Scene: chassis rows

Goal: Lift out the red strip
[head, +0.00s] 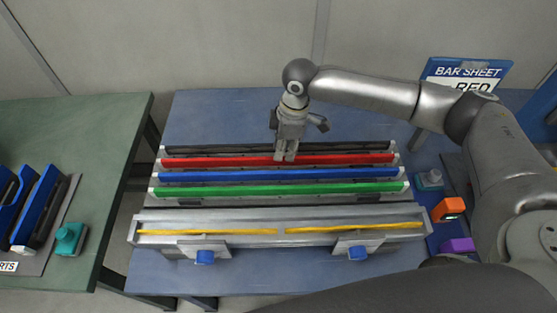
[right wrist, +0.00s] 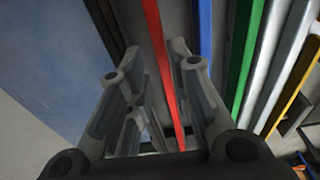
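The red strip (head: 225,162) lies lengthwise in a grey chassis rack on the blue table, between a black strip (head: 230,149) and a blue strip (head: 230,175). No grip on the strip shows. How far the fingertips reach down beside it is hard to tell. My left gripper is not in view.
A green strip (head: 230,190) lies in front of the blue one. A front rail (head: 280,213) holds yellow strips and has blue knobs. An orange block (head: 448,209) and a purple block (head: 457,245) sit right. A green table (head: 100,130) stands left.

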